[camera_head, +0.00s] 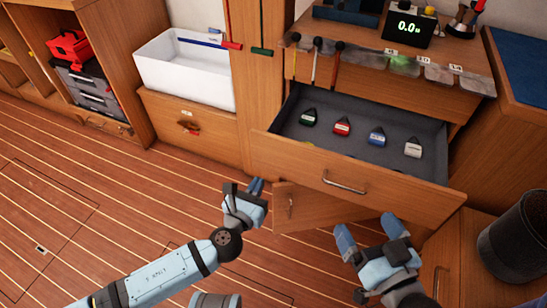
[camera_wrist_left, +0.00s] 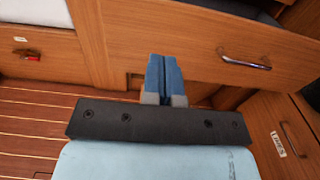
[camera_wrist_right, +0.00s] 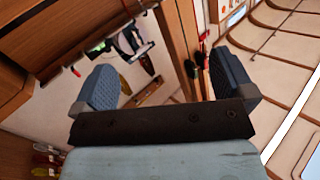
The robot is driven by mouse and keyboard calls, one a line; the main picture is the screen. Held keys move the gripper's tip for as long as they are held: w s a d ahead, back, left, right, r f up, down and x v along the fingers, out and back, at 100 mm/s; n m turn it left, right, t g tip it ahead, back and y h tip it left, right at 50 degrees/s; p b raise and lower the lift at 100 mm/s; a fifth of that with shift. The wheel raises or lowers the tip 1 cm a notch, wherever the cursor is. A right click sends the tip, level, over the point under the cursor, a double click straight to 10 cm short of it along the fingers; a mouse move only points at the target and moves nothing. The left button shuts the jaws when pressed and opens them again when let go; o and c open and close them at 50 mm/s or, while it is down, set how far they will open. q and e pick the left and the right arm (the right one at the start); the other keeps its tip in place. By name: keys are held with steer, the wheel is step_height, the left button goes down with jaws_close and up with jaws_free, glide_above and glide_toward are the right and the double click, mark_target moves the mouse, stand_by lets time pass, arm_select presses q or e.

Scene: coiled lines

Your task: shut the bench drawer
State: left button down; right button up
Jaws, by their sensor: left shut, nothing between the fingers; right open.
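The bench drawer (camera_head: 330,178) is pulled out from the wooden bench in the head view, with a metal bar handle (camera_head: 344,183) on its front. Inside its grey tray lie several tagged items: green, red (camera_head: 342,126), blue (camera_head: 377,137) and white. The drawer front also shows in the left wrist view (camera_wrist_left: 215,42), with its handle (camera_wrist_left: 244,60) to the right of the fingers. My left gripper (camera_head: 256,187) is shut and empty, by the left end of the drawer front; contact cannot be told. My right gripper (camera_head: 362,233) is open and empty, in front of and below the drawer.
Below the drawer, a cabinet door (camera_head: 325,204) stands partly open. A dark bin (camera_head: 515,240) stands at the right. A bench top with a lit display (camera_head: 408,29) is above the drawer. A white basin (camera_head: 187,75) is at the left. The plank floor (camera_head: 110,190) at left is clear.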

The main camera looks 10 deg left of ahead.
mark_target(281, 143)
arm_select(q)
steer(key=b+x, duration=0.3)
steer(key=x, duration=0.9)
steer(key=shift+w+d+f, duration=0.1)
steer(key=shift+w, duration=0.2)
steer(key=shift+w+d, duration=0.1)
steer(key=shift+w, duration=0.25)
arm_select(e)
steer(key=r, duration=0.1)
steer(key=a+r+t+y, duration=0.1)
steer(key=r, duration=0.1)
steer(key=r+t+y, duration=0.1)
steer(key=shift+s+a+r, duration=0.25)
steer(key=shift+s+a, duration=0.05)
steer(key=shift+a, duration=0.1)
arm_select(q)
steer(key=shift+w, duration=0.1)
